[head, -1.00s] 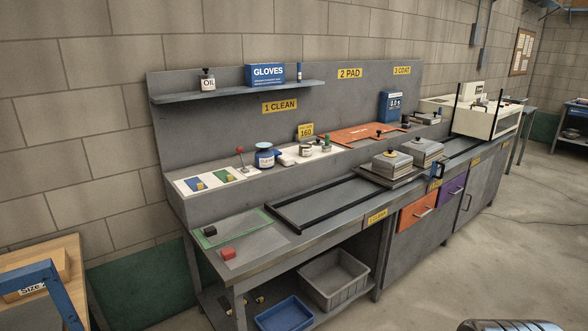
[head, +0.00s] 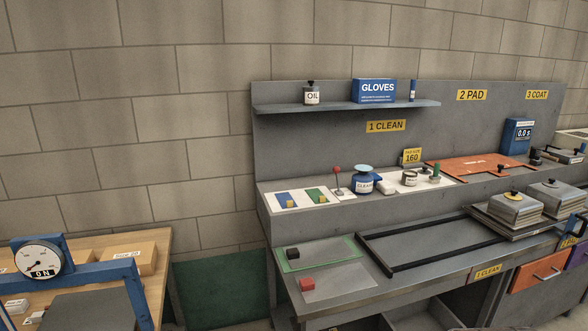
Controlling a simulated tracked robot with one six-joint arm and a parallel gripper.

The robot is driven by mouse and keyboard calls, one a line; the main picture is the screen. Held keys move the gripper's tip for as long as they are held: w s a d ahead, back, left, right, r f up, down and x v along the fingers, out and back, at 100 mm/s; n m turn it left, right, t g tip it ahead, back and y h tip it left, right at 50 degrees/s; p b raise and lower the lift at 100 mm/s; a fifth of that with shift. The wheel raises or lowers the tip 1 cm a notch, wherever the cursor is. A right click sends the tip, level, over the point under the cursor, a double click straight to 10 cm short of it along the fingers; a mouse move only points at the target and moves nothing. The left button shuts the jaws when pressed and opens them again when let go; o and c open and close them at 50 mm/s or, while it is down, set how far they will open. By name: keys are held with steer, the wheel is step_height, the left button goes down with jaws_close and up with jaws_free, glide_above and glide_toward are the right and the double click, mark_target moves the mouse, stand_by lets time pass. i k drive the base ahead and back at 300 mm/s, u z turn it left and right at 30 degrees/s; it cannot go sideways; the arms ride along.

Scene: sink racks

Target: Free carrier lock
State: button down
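What looks like the carrier (head: 482,215), a flat grey plate on the black rail frame (head: 400,268), sits at the right of the bench. Two grey blocks with knobs stand on it, one yellow-topped (head: 515,208) and one dark-topped (head: 556,195). A small blue part with a dark piece (head: 573,230) is at the bench's front edge beside the carrier, near the right picture edge. It may be the lock; its state is too small to tell. My gripper is not in view.
A grey bench with a raised back ledge (head: 262,205) spans the right. A wooden table with a blue-framed gauge (head: 40,257) stands lower left.

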mark_target(336, 169)
steer(key=u, duration=0.55)
steer(key=i, duration=1.3)
steer(key=u, duration=0.25)
